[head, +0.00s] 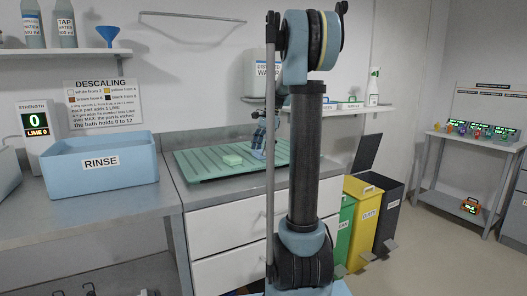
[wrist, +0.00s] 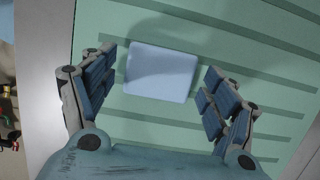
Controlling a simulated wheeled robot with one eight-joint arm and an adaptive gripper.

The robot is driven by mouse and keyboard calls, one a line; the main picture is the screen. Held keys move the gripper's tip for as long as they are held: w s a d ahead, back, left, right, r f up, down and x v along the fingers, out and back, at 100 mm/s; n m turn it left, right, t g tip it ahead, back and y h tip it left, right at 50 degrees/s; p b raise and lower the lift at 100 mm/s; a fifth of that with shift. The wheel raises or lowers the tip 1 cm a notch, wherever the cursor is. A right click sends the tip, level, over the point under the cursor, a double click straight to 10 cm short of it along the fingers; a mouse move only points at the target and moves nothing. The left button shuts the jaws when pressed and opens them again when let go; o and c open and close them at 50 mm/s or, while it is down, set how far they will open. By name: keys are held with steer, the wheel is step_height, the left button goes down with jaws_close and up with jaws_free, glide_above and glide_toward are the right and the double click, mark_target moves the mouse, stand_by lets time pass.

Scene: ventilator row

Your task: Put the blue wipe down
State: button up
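The blue wipe (wrist: 161,72) is a pale blue flat square in the wrist view. It appears to lie on the green ribbed drainer (wrist: 160,130), which also shows in the head view (head: 205,171). My gripper (wrist: 163,65) is open, with one finger on each side of the wipe and a visible gap on both sides. In the head view my gripper (head: 262,138) is low over the drainer's back right part, partly hidden by my arm. I cannot make out the blue wipe there.
A blue RINSE tub (head: 100,166) stands on the bench to the left. Green, yellow (head: 363,215) and dark bins stand on the floor at right. The drainer's left part is clear.

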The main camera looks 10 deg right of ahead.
stand_by(0.4)
steer(key=d+v, duration=0.1)
steer(key=v, duration=1.6)
steer(key=shift+d+f, duration=0.15)
steer(key=shift+d, duration=0.15)
